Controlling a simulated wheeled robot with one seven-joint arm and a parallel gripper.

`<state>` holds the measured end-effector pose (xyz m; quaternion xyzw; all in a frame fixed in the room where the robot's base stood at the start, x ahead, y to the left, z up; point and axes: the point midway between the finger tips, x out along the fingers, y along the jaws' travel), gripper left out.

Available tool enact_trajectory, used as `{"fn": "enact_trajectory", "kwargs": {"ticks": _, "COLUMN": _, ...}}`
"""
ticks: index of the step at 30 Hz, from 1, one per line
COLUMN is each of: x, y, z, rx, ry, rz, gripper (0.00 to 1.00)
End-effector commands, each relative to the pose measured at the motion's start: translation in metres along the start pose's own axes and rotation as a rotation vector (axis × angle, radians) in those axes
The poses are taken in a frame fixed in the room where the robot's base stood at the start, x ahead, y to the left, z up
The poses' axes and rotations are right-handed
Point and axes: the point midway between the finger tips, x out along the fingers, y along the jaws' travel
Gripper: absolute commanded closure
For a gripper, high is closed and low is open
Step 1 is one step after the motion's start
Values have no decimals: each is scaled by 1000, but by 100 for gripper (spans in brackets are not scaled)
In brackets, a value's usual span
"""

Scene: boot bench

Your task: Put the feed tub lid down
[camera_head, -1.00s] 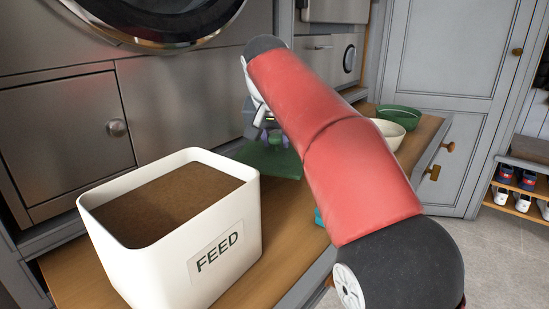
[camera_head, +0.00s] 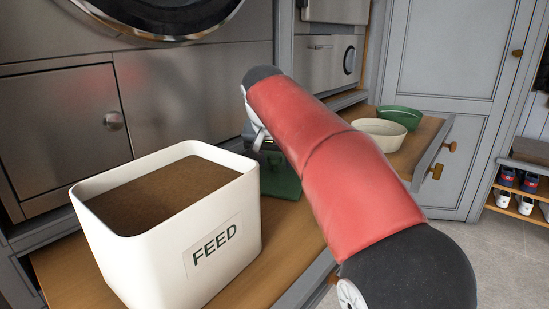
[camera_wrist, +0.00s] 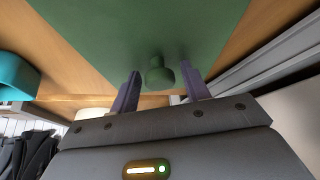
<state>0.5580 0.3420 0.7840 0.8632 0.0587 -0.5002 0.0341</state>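The green feed tub lid (camera_head: 281,180) appears to lie flat on the wooden bench, just right of the tub; my arm hides part of it. In the wrist view the lid (camera_wrist: 120,30) fills the upper middle, with its round green knob (camera_wrist: 158,73) facing me. My gripper (camera_wrist: 160,68) is open, its two purple fingers on either side of the knob with a gap on both sides. The head view mostly hides the gripper behind my red arm. The white feed tub (camera_head: 222,247), marked FEED, stands uncovered and full of brown feed.
A teal object (camera_wrist: 14,76) is at left in the wrist view. Steel appliance fronts (camera_head: 190,100) rise behind the tub. Shoes (camera_head: 517,180) sit on a rack at right.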

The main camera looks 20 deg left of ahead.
Motion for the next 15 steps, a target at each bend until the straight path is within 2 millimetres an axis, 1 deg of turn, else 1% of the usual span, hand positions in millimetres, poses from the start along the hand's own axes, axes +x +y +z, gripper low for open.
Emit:
{"fn": "enact_trajectory", "kwargs": {"ticks": 10, "x": -2, "y": 0, "z": -1, "rx": 0, "ry": 0, "rz": 0, "gripper": 49}}
{"fn": "enact_trajectory", "kwargs": {"ticks": 13, "x": -12, "y": 0, "z": -2, "rx": 0, "ry": 2, "rz": -2, "gripper": 49}}
{"fn": "enact_trajectory", "kwargs": {"ticks": 15, "x": -24, "y": 0, "z": -2, "rx": 0, "ry": 3, "rz": -2, "gripper": 49}}
